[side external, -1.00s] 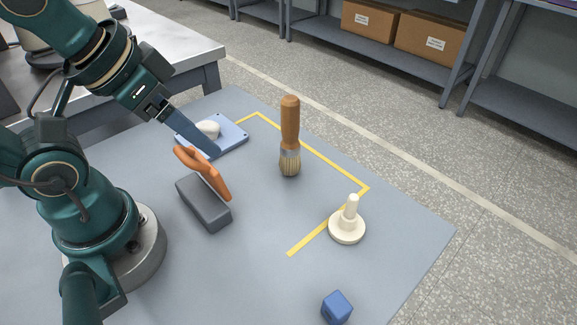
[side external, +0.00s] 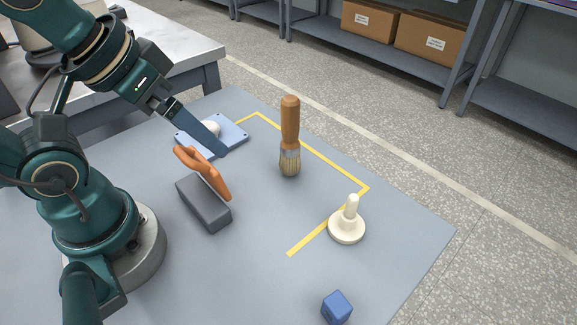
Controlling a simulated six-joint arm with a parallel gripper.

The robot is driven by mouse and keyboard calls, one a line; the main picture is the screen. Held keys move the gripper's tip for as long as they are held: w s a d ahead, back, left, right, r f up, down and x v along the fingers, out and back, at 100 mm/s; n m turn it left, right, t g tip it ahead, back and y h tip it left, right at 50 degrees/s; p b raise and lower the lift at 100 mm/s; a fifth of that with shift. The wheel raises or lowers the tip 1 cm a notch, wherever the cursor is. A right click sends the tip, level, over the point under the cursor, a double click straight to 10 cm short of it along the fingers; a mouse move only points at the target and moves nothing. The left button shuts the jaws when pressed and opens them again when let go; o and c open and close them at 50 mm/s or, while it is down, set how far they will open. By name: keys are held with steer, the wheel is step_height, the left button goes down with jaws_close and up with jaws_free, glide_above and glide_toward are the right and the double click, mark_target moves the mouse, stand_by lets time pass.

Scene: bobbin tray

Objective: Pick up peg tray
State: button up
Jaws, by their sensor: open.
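A flat light-blue tray (side external: 237,126) with small dark spots near its corners lies at the back left of the grey table top; I take it to be the peg tray. A white rounded piece (side external: 213,128) stands on it, partly covered by my gripper. My gripper (side external: 222,152) reaches down from the upper left, with its blue-grey fingers across the tray in this view. The tips show at the tray's near edge. It is open and holds nothing visible. The fingers overlap, and I cannot tell their height above the tray or whether they touch it.
An orange-handled grey block (side external: 204,203) sits close in front of the tray. A wooden-handled brush (side external: 290,140) stands upright to the right. A cream peg on a round base (side external: 347,226) and a blue cube (side external: 337,307) are farther right. Yellow tape (side external: 325,161) marks the table.

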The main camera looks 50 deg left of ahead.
step_height(320, 180, up, 3)
steer(key=w+n, duration=0.2)
steer(key=w, duration=0.1)
steer(key=n+g, duration=0.3)
steer(key=g, duration=0.1)
glide_above(354, 196)
steer(key=w+a, duration=0.2)
step_height(354, 196, down, 8)
steer(key=f, duration=0.1)
steer(key=shift+m+g, duration=0.6)
steer(key=shift+g, duration=0.2)
steer(key=f, duration=0.1)
steer(key=s+d+f, duration=0.1)
steer(key=f, duration=0.1)
steer(key=s+d+f, duration=0.1)
steer(key=f, duration=0.1)
step_height(354, 196, down, 4)
steer(key=shift+f, duration=0.4)
steer(key=c, duration=1.3)
